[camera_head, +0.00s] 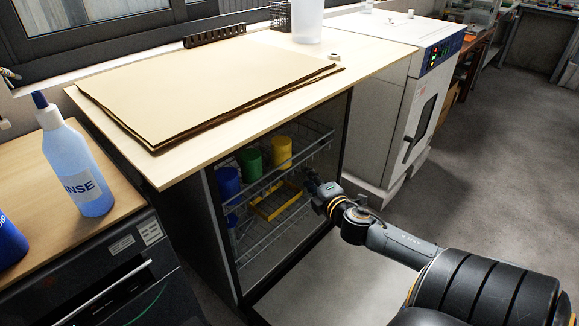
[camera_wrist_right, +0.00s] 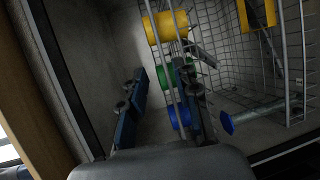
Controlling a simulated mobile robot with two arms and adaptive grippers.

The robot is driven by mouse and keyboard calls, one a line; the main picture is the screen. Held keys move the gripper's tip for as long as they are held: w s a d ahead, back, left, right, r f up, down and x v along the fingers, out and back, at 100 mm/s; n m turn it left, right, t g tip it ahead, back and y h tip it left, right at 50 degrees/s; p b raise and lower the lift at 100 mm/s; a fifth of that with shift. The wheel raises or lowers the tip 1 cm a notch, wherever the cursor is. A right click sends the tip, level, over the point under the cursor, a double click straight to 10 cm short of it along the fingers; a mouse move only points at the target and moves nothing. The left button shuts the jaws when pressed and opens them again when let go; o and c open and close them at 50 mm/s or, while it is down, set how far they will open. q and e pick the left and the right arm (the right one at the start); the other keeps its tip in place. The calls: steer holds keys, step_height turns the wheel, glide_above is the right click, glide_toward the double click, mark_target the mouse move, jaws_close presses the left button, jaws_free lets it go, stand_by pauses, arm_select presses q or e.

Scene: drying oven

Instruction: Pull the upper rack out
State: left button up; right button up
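The upper rack (camera_head: 312,150) is a wire rack inside the open cabinet, carrying a blue cup (camera_head: 228,182), a green cup (camera_head: 251,164) and a yellow cup (camera_head: 281,151). My right gripper (camera_head: 314,186) is at the cabinet opening, near the rack's right front part. In the right wrist view, its two dark fingers (camera_wrist_right: 160,75) are apart. The rack's thin front wires (camera_wrist_right: 172,60) run close to the right-hand finger; I cannot tell whether they touch. No object is clamped between the fingers. My left gripper is not in view.
A lower rack (camera_head: 262,243) holds a yellow tray (camera_head: 277,201). The wooden worktop (camera_head: 372,36) overhangs the cabinet. A white oven (camera_head: 412,85) stands right of it, and a rinse bottle (camera_head: 82,165) stands on the left counter. Floor (camera_head: 475,165) on the right is clear.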

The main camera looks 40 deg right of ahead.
mark_target(290, 160)
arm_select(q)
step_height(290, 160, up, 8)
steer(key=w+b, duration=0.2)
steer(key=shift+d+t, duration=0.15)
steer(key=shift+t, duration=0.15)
arm_select(e)
steer(key=shift+x, duration=6.85)
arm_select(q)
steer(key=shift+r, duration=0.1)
arm_select(e)
steer(key=shift+r, duration=0.2)
jaws_close()
